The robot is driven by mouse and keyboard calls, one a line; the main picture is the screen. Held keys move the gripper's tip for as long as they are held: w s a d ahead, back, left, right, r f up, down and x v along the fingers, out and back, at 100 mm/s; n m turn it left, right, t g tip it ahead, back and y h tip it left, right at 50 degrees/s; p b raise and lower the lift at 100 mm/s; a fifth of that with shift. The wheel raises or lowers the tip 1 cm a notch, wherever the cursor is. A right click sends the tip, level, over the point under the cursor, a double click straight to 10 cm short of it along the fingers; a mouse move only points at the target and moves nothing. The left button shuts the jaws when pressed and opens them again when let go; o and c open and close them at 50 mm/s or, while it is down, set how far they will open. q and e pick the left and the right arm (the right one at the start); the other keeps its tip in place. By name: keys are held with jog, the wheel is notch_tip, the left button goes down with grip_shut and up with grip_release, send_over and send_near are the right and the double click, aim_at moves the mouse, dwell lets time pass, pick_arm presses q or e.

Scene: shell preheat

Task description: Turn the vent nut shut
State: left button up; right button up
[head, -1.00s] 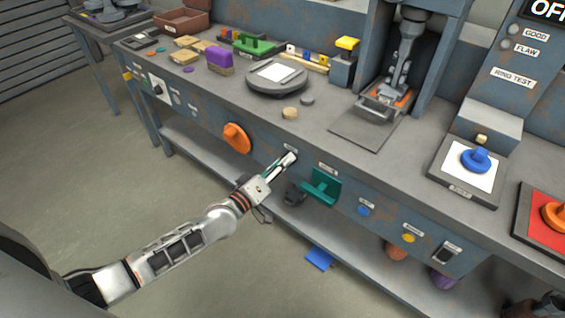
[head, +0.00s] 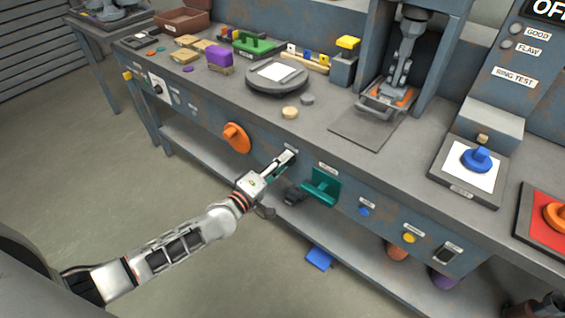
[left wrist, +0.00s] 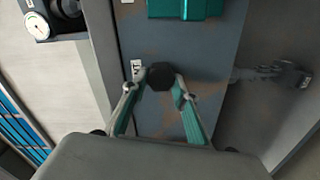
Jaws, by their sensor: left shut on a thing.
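The vent nut (left wrist: 160,76) is a small dark faceted knob on the blue-grey front panel, next to a small white label. In the left wrist view it sits between the fingertips of my left gripper (left wrist: 160,88), which is shut on it. In the head view my left gripper (head: 287,160) reaches the bench front between an orange knob and a green handle, and its fingers hide the nut. The nut's turned angle cannot be told. My right gripper is not in view.
A green handle (head: 322,187) juts from the panel just right of my gripper, and an orange round knob (head: 236,137) is to its left. A blue button (head: 364,211) and a yellow button (head: 409,238) are further right. A lower shelf (head: 210,158) runs beneath.

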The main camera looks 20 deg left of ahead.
pick_arm(q)
jog(key=o, duration=1.1)
jog(key=v, duration=1.2)
